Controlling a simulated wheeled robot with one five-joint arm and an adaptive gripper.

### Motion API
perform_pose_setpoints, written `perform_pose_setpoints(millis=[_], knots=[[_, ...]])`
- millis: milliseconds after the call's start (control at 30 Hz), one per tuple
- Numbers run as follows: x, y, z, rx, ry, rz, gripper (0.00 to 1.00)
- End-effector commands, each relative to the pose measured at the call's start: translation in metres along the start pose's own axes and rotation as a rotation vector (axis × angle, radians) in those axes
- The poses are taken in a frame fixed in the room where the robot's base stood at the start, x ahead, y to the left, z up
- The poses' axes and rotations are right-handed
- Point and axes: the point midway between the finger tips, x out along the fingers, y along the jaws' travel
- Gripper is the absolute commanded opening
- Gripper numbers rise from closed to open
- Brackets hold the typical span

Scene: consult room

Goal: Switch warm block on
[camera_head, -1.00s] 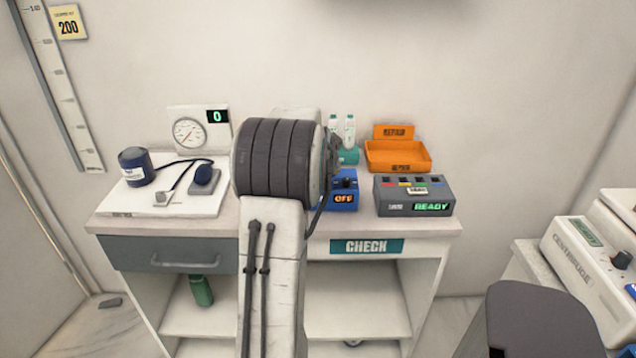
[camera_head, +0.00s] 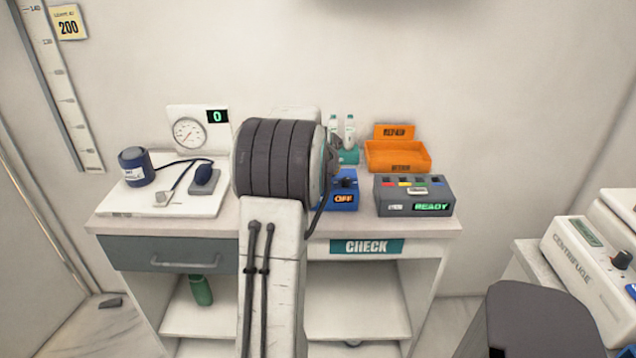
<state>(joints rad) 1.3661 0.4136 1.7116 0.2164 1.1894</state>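The warm block appears to be the blue box (camera_head: 344,180) on the table (camera_head: 440,226); its lit display (camera_head: 344,198) reads "OFF" in orange. A dark knob or switch shows on its top right. Its left part is hidden behind my arm, which rises through the middle of the view. My gripper is not clearly visible; it is hidden beyond the thick dark joint of my arm, so its fingers and any contact with the blue box cannot be seen.
A grey device (camera_head: 415,196) reading "READY" stands right of the blue box. An orange tray (camera_head: 398,156) and small bottles (camera_head: 349,130) are behind. A gauge (camera_head: 188,133) and a blue cuff (camera_head: 136,167) sit left. A centrifuge (camera_head: 590,255) is at far right.

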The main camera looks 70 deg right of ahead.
Motion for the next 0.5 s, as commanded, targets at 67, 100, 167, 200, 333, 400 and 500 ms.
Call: perform_pose_setpoints(millis=[67, 100, 167, 200, 333, 400, 500], knots=[[0.0014, 0.0013, 0.0007, 0.000, 0.000, 0.000, 0.00], [0.0022, 0.0019, 0.0011, 0.000, 0.000, 0.000, 0.00], [0.0033, 0.0029, 0.0017, 0.000, -0.001, 0.000, 0.00], [0.0041, 0.0036, 0.0021, 0.000, -0.001, 0.000, 0.00], [0.0059, 0.0052, 0.0032, 0.000, -0.001, -0.001, 0.00], [0.0060, 0.0052, 0.0033, 0.000, -0.001, -0.001, 0.00], [0.0055, 0.0047, 0.0031, 0.000, -0.001, -0.001, 0.00]])
